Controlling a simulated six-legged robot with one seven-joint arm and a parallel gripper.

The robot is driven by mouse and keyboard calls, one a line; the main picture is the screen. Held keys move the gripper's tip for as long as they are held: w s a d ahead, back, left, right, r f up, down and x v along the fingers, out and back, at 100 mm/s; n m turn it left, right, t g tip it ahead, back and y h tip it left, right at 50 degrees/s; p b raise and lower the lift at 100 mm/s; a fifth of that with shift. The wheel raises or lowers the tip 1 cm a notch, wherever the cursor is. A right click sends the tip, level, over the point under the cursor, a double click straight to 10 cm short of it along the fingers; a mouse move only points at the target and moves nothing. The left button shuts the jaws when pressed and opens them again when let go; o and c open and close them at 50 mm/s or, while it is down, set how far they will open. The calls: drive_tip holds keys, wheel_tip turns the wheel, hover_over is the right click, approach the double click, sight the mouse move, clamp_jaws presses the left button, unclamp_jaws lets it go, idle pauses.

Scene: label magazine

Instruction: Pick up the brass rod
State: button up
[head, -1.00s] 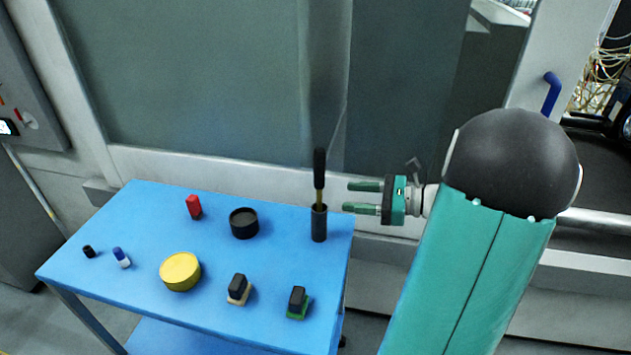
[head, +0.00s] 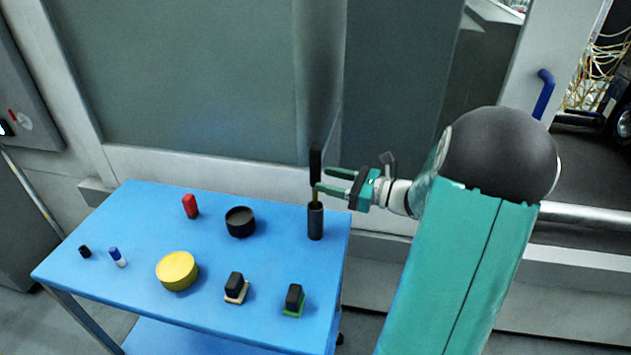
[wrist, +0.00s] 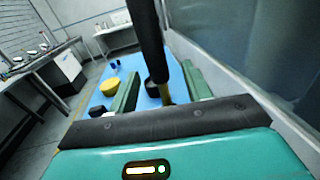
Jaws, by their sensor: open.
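The brass rod (head: 315,195) stands upright in a dark grey cylindrical holder (head: 315,222) near the right back corner of the blue table. It has a thick black handle on top. My gripper (head: 323,181) is open, with its green fingertips at the rod just below the handle. In the wrist view, the black handle rises in front of my gripper (wrist: 160,84), and the short brass part (wrist: 166,94) shows between the two fingers. I cannot tell whether either finger touches the rod.
On the blue table (head: 130,215) stand a red object (head: 190,207), a round black container (head: 240,222), a yellow disc (head: 177,271), two black-topped blocks (head: 236,288) and small items at the left. A wall panel rises behind the table.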

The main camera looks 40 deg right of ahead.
sight(315, 176)
drive_tip(key=x, duration=0.4)
drive_tip(key=shift+a+r, duration=0.1)
drive_tip(key=shift+a, duration=0.05)
clamp_jaws()
drive_tip(key=shift+r, duration=0.15)
